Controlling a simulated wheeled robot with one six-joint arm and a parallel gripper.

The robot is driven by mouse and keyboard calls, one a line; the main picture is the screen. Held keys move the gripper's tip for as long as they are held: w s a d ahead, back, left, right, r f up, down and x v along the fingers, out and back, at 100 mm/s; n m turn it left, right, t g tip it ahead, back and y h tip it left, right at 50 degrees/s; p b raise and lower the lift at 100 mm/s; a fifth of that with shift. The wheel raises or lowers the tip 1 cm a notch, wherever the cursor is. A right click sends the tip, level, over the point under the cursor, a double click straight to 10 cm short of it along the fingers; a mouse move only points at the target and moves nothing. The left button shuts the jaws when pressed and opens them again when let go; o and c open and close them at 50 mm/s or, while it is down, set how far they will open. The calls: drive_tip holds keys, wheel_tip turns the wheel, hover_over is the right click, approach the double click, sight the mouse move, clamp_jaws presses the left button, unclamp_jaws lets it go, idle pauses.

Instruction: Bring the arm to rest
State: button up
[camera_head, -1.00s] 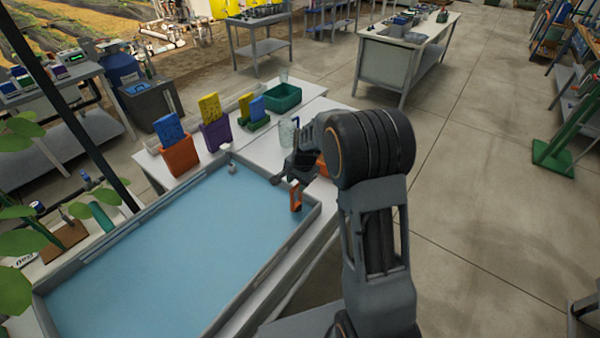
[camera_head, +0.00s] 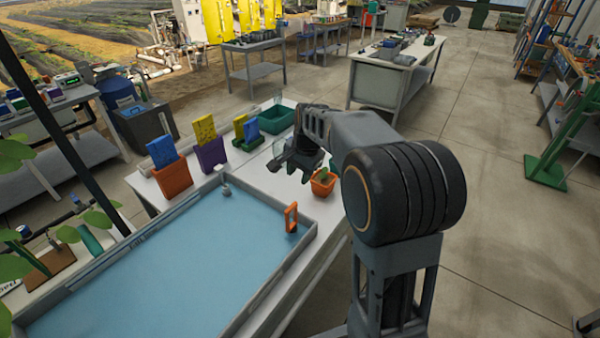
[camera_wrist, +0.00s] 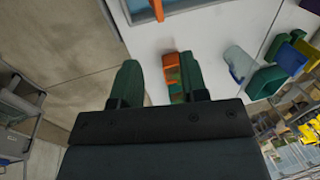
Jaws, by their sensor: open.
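My gripper (camera_head: 293,173) is raised over the white table (camera_head: 332,205), near the right end of the blue-bottomed tray (camera_head: 180,262). In the wrist view my gripper (camera_wrist: 157,85) shows two green-tipped fingers spread apart with nothing between them. An orange pot (camera_head: 322,186) with a small green plant stands on the table to the right of the gripper. In the wrist view the orange pot (camera_wrist: 171,60) appears beside the right finger, partly hidden by it.
Orange (camera_head: 173,178), purple (camera_head: 211,154) and green (camera_head: 246,138) holders with coloured cards stand behind the tray. A teal bin (camera_head: 276,118) and a clear cup (camera_head: 279,147) are near the gripper. Open concrete floor (camera_head: 480,170) lies to the right.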

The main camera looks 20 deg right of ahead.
idle(0.4)
drive_tip(key=s+a+r+n+t+h, duration=0.1)
drive_tip(key=s+n, duration=0.9)
drive_tip(key=s, duration=1.1)
drive_tip(key=shift+a+n+t, duration=0.4)
drive_tip(key=shift+a+t, duration=0.1)
drive_tip(key=shift+t, duration=0.2)
